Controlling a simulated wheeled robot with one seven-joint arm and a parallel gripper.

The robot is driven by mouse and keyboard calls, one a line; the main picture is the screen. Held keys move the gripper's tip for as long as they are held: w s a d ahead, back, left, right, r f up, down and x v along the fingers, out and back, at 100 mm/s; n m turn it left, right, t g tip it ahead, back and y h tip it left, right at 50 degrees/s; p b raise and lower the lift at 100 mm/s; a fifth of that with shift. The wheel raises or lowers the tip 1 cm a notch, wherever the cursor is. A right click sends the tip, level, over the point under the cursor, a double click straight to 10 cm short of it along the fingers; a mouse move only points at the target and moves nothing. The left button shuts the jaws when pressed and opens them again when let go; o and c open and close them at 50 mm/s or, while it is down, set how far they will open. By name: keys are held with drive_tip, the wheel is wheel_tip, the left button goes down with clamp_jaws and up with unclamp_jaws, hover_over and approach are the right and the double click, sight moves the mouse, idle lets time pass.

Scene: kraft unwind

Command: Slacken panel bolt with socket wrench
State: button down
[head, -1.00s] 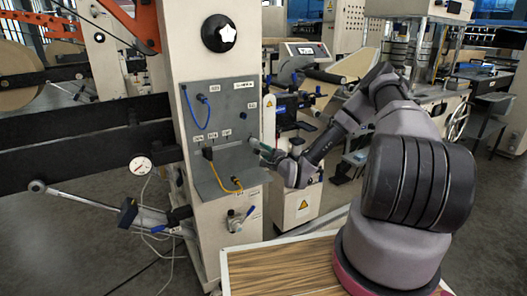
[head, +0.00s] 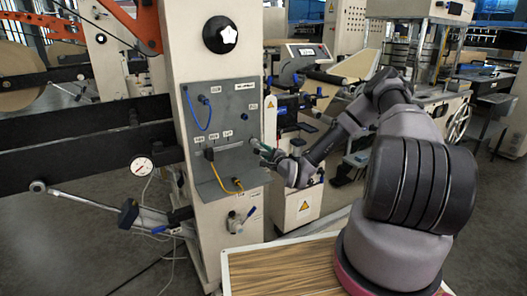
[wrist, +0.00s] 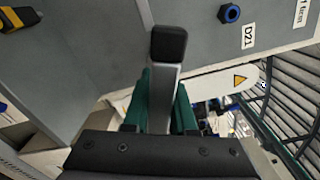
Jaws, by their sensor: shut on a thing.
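My gripper (head: 268,153) is at the right edge of the grey panel (head: 234,112) in the head view. In the wrist view its green fingers (wrist: 161,103) are shut on the socket wrench (wrist: 163,85), a grey metal bar with a black end. The wrench points away from the gripper toward the panel, and its black end overlaps the panel face. I cannot tell whether it touches. No panel bolt shows clearly; the wrench may hide it in the wrist view, and it is too small in the head view.
A blue fitting (wrist: 229,13) sits on the panel near a "D21" label (wrist: 248,36). A blue cable (head: 196,112) and a yellow cable (head: 226,184) hang on the panel. A ledge (head: 232,178) juts out below. A wood-topped surface (head: 285,270) is in front.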

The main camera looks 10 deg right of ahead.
drive_tip(key=shift+w+a, duration=0.15)
drive_tip(key=shift+w, duration=0.25)
idle(1.3)
drive_tip(key=shift+w+n, duration=0.1)
drive_tip(key=shift+n, duration=2.2)
